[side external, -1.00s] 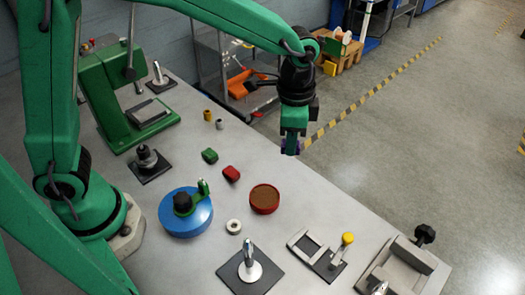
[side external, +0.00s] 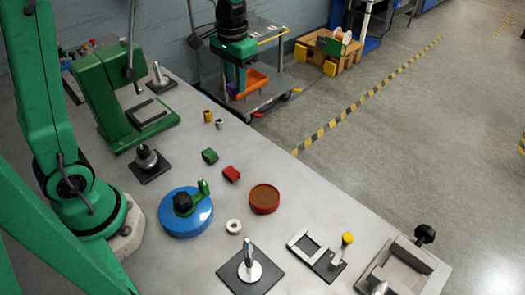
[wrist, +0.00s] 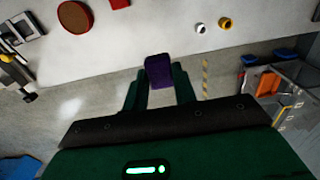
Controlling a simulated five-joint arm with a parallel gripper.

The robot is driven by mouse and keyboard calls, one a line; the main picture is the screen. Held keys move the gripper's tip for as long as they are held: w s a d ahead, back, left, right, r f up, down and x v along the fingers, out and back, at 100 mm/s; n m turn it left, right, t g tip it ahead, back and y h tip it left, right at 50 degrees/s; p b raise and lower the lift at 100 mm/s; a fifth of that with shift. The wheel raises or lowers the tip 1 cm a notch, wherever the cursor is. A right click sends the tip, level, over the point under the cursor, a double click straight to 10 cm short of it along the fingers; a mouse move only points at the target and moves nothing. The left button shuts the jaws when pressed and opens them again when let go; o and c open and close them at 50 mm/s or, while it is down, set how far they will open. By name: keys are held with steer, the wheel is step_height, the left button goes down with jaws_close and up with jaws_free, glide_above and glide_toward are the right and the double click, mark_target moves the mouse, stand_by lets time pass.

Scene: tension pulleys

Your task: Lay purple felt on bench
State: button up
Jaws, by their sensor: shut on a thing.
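The purple felt shows as a small block (wrist: 159,70) between my two green fingers in the wrist view. In the side view it is a small dark purple patch (side external: 231,89) at the fingertips. My gripper (side external: 235,78) is shut on it and holds it in the air beyond the far edge of the bench, in front of the cart in the picture. The bench (side external: 310,205) is a pale grey top. The felt's lower side is hidden in the side view.
On the bench are a green block (side external: 210,156), a red block (side external: 231,173), a red dish with brown filling (side external: 264,198), a blue wheel (side external: 186,218) and a white ring (side external: 233,226). Two small cylinders (side external: 208,116) stand near the far edge. A cart (side external: 285,88) stands beyond.

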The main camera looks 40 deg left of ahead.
steer(key=shift+s, duration=0.1)
steer(key=s+f, duration=0.7)
steer(key=s, duration=0.5)
steer(key=shift+a, duration=0.25)
steer(key=shift+f, duration=0.15)
glide_above(187, 142)
step_height(187, 142, down, 7)
steer(key=shift+r, duration=0.1)
steer(key=shift+f, duration=2.1)
steer(key=shift+f, duration=0.15)
steer(key=o, duration=0.9)
steer(key=shift+o, duration=0.2)
steer(key=shift+r, duration=0.2)
